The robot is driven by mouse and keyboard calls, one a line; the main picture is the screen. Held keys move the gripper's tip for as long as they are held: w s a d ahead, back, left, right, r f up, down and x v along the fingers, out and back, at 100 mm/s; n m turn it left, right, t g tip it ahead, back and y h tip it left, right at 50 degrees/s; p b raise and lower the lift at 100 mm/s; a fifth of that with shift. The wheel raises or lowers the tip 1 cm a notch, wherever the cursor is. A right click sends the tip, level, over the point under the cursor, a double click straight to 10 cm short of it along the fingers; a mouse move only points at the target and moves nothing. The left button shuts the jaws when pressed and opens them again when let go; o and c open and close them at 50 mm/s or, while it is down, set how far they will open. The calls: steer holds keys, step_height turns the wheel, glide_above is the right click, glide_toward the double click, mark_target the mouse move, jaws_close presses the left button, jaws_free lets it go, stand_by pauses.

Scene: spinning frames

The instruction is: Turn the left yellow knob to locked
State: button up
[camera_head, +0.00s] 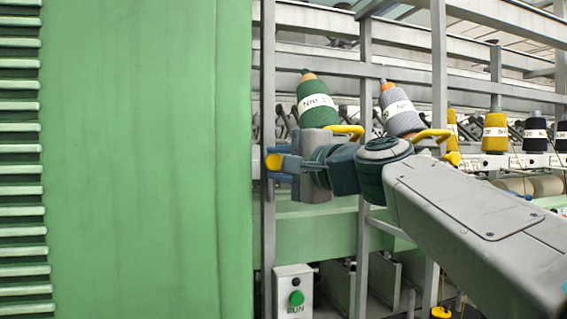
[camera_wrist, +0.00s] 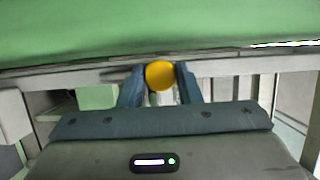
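The left yellow knob (camera_head: 273,162) is a round yellow piece by a grey upright post, beside the large green panel. My gripper (camera_head: 279,163) is at the knob, with one blue finger above it and one below. In the wrist view the round yellow face of the knob (camera_wrist: 160,75) shows between the two fingertips of my gripper (camera_wrist: 161,82). No clear gap shows on either side, so the fingers look closed on it. The knob's base and any locked mark are hidden.
The large green panel (camera_head: 130,160) fills the left. Grey posts and rails frame several yarn cones, among them a green one (camera_head: 317,100) and a grey one (camera_head: 400,108), close above my arm. A box with a green RUN button (camera_head: 296,298) sits below.

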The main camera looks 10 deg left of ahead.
steer(key=c, duration=0.3)
steer(key=shift+a, duration=0.15)
steer(key=shift+c, duration=0.2)
steer(key=n, duration=0.1)
steer(key=n+h+p, duration=0.1)
steer(key=n+p, duration=0.1)
steer(key=n, duration=0.1)
steer(key=shift+r+g+h, duration=0.25)
steer(key=shift+g+h, duration=0.05)
steer(key=shift+g, duration=0.1)
steer(key=n+h+p, duration=0.2)
steer(key=n, duration=0.1)
steer(key=shift+s+r, duration=0.1)
steer(key=n+h+p, duration=0.2)
steer(key=n, duration=0.1)
steer(key=shift+n+t, duration=0.3)
steer(key=shift+t, duration=0.1)
steer(key=shift+s+a+n+t+h+p, duration=0.15)
steer(key=shift+n+t+h+p, duration=0.6)
steer(key=shift+n, duration=0.65)
steer(key=shift+g+h, duration=0.25)
